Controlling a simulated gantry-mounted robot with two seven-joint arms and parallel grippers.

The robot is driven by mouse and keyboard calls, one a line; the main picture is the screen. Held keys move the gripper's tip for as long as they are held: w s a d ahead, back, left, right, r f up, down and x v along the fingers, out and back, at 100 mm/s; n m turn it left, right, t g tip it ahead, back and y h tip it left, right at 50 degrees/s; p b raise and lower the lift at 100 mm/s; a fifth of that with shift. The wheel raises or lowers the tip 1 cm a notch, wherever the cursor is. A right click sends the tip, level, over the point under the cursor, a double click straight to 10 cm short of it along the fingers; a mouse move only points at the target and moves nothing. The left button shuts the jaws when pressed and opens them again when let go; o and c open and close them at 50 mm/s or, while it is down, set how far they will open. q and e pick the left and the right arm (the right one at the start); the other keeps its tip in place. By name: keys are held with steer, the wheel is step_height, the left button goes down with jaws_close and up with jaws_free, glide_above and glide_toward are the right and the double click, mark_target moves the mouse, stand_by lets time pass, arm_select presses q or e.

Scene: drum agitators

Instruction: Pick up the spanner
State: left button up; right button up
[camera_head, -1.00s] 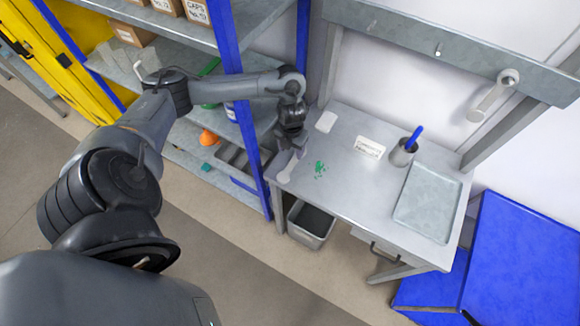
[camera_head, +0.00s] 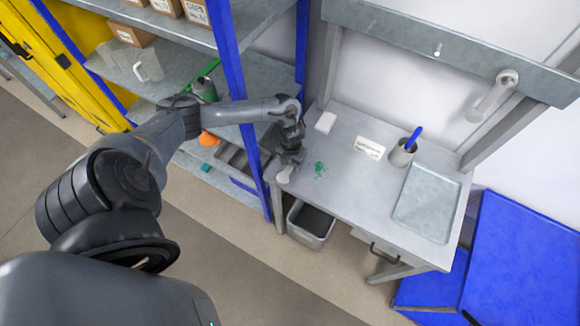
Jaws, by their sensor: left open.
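A pale grey, elongated thing that looks like the spanner (camera_head: 284,175) lies at the left end of the metal workbench (camera_head: 345,185). Only its near end shows clearly; my gripper hides the rest. My left gripper (camera_head: 290,158) is open and points down, right over or beside the spanner's far part. I cannot tell whether its fingers are around the spanner or touching it. My right gripper is not in view.
On the bench are a green patch (camera_head: 320,169), a white block (camera_head: 326,122), a white label card (camera_head: 369,148), a cup (camera_head: 402,153) with a blue-handled tool, and a shallow tray (camera_head: 427,198). A blue shelf post (camera_head: 250,150) stands close left of my gripper. A grey bin (camera_head: 310,224) is below.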

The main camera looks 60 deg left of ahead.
mark_target(292, 164)
arm_select(q)
jaws_close()
stand_by(0.3)
steer(key=shift+r, duration=0.1)
steer(key=shift+w+r, duration=0.1)
steer(key=shift+r, duration=0.4)
step_height(292, 164, up, 2)
steer(key=shift+r, duration=0.15)
steer(key=shift+w+d+r+b, duration=0.15)
steer(key=shift+w+d+r, duration=0.1)
steer(key=shift+d+r, duration=0.35)
steer(key=shift+w+d+r+b, duration=0.15)
steer(key=shift+w+d+r, duration=0.05)
steer(key=shift+d+r, duration=0.4)
steer(key=w+d+r+p, duration=0.3)
steer(key=d+r, duration=0.2)
steer(key=d, duration=0.3)
steer(key=shift+d, duration=0.3)
